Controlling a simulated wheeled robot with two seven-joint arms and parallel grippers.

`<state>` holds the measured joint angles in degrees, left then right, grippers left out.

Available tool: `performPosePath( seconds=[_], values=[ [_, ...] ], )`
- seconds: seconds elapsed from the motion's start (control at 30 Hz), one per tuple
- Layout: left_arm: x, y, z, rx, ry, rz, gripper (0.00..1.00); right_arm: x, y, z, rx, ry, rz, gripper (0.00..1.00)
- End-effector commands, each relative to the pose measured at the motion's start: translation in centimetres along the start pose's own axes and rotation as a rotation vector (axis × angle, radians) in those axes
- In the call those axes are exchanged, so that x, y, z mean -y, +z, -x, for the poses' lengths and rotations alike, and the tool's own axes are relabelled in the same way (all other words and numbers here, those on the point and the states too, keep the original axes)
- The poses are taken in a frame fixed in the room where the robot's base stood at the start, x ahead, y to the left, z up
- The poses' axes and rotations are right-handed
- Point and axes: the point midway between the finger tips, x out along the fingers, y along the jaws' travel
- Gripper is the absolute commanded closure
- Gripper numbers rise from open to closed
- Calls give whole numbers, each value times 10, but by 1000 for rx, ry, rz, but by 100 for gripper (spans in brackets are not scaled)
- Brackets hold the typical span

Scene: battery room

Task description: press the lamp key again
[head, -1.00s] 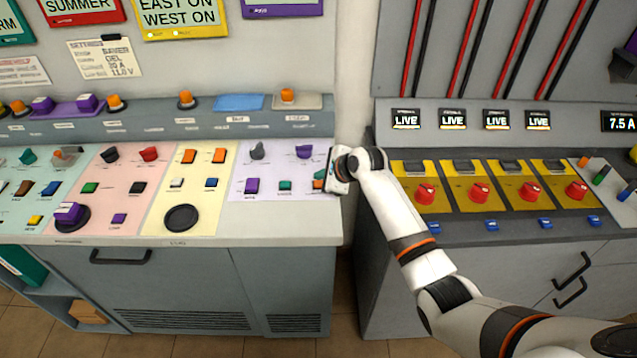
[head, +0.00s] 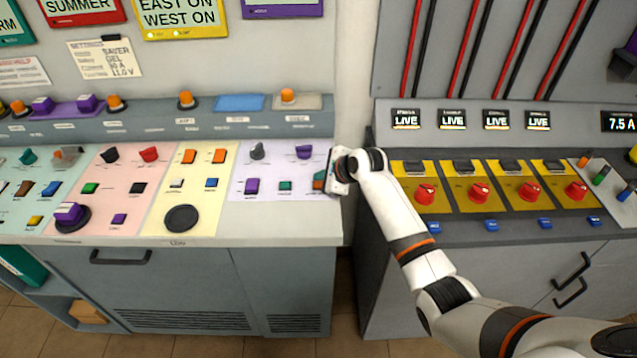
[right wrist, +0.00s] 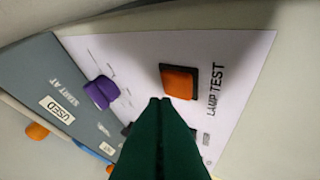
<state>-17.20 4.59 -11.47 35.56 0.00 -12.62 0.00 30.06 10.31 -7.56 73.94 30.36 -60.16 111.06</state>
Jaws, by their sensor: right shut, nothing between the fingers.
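The lamp key is an orange square key (right wrist: 180,82) in a dark frame, beside the words LAMP TEST, in the right wrist view. My right gripper's green fingers (right wrist: 160,101) are shut and empty. Their tips overlap the key's lower edge in the right wrist view; I cannot tell whether they touch it. My left gripper is not in view.
A purple knob (right wrist: 101,92) is near the fingers. A purple key (head: 251,186) and a teal key (head: 285,185) sit left of my gripper. To the right, a separate console holds several red knobs (head: 425,194) on yellow plates. A narrow gap separates the two consoles.

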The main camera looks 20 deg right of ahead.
Motion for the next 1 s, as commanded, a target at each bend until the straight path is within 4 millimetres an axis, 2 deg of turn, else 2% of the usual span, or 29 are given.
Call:
performPosePath(
  seconds=[1.0],
  values=[
    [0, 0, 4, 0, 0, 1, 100, 6, 6, -8, 0, -1, -1, 100]
  ],
)
